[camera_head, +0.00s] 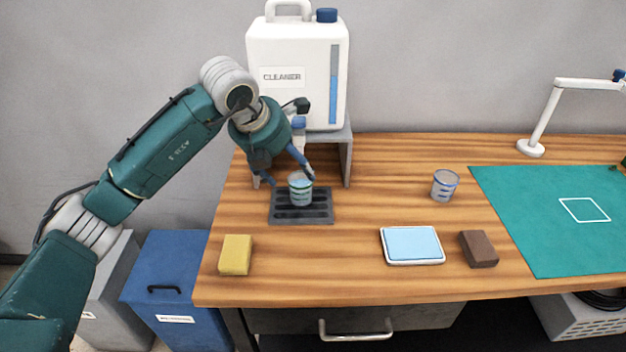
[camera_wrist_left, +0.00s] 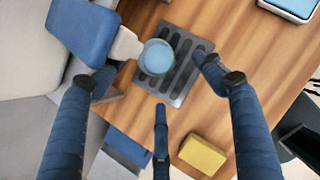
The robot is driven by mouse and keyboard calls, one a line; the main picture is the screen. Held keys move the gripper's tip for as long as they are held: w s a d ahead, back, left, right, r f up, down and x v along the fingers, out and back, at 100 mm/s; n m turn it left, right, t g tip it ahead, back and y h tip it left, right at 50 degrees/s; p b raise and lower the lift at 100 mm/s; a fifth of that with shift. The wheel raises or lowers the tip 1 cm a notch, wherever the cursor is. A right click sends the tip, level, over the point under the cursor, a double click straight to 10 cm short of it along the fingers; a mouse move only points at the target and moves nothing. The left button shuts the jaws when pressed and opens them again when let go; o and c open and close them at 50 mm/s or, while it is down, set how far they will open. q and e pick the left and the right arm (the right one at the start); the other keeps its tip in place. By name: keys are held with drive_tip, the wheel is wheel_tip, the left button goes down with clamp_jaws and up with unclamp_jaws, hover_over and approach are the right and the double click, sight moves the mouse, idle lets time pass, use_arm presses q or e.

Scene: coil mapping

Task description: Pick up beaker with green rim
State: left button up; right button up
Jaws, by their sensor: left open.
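A clear beaker (camera_head: 300,190) with a greenish rim and blue-looking contents stands upright on a dark slotted tray (camera_head: 285,217) below the cleaner container. In the left wrist view the beaker (camera_wrist_left: 157,58) sits on the tray (camera_wrist_left: 180,90), partly overlapped by the pale spout. My left gripper (camera_head: 291,178) is open, its dark blue fingers spread around the beaker from above and behind. In the left wrist view the fingers (camera_wrist_left: 150,95) appear apart from the beaker. My right gripper is out of view.
The white cleaner container (camera_head: 290,65) stands on a grey stand (camera_head: 346,160) close behind my gripper. A yellow sponge (camera_head: 236,255), a blue-topped tray (camera_head: 412,245), a brown block (camera_head: 479,249) and a green mat (camera_head: 550,215) lie on the wooden table (camera_head: 330,280).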

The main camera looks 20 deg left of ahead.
sight(298, 184)
use_arm(q)
drive_tip(key=x, duration=0.2)
drive_tip(key=p+x, duration=0.1)
drive_tip(key=x, duration=0.2)
drive_tip(key=shift+s+a+f, duration=0.1)
drive_tip(key=shift+s+f, duration=0.05)
drive_tip(key=shift+f, duration=0.15)
drive_tip(key=x, duration=0.1)
drive_tip(key=p+x, duration=0.1)
drive_tip(key=x, duration=0.1)
drive_tip(key=shift+a+f+p, duration=0.3)
drive_tip(key=shift+w+f, duration=0.3)
drive_tip(key=shift+f, duration=0.05)
drive_tip(key=shift+w+d+f, duration=0.1)
drive_tip(key=shift+f, duration=0.05)
drive_tip(key=c, duration=1)
drive_tip(key=shift+c, duration=0.4)
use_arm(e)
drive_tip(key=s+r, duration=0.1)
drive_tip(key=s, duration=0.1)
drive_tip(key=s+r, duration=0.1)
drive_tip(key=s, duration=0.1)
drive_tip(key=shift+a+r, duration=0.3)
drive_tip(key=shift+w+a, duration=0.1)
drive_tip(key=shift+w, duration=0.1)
